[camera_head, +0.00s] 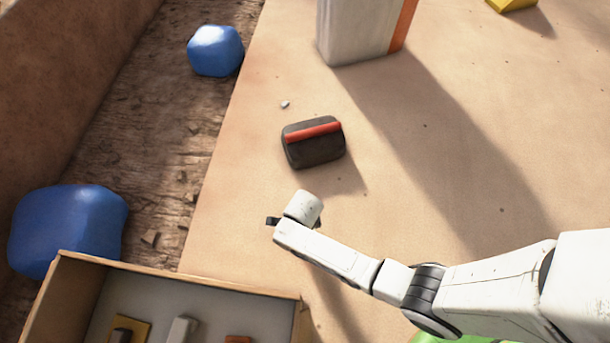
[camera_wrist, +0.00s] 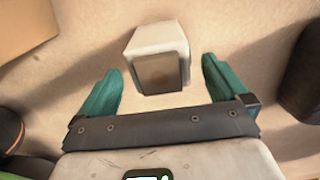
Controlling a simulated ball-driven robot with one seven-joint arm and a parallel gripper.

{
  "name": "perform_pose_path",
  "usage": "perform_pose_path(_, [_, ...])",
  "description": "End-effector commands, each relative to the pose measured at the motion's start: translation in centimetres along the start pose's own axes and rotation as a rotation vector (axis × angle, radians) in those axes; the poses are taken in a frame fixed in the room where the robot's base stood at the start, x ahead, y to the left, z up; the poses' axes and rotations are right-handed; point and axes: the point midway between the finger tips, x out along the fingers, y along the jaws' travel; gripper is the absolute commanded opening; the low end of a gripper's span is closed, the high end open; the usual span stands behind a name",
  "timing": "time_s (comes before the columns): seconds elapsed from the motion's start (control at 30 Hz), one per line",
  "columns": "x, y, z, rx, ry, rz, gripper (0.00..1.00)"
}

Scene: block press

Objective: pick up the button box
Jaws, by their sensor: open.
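A dark box with a red bar across its top (camera_head: 314,143) sits on the tan surface in the head view and best fits the button box. My gripper (camera_wrist: 161,66) has two teal fingers spread apart in the wrist view. A white block with a brown face (camera_wrist: 159,60) shows between and just beyond the fingertips; I cannot tell whether it touches them. A dark rounded shape (camera_wrist: 303,72) at the right edge may be the dark box. In the head view the end of my arm is just below the dark box, and its fingers are mostly hidden.
An open cardboard box with small items (camera_head: 180,274) stands at lower left. Two blue lumps (camera_head: 68,229) (camera_head: 215,50) lie at left. A tall white and orange block (camera_head: 358,32) stands at the top; a yellow piece (camera_head: 511,4) is top right. The right-hand surface is mostly clear.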

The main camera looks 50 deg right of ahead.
Motion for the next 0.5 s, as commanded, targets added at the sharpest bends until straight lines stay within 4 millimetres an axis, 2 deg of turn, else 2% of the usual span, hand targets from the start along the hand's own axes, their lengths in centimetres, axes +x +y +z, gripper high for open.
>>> perform_pose_path(0.03, [1.0,0.0,-0.1,0.000,0.000,0.001,1.00])
perform_pose_path(0.3, [4.3,0.1,-0.2,-0.001,0.001,0.001,1.00])
perform_pose_path(0.5, [4.5,0.1,-0.2,-0.001,0.001,0.001,1.00])
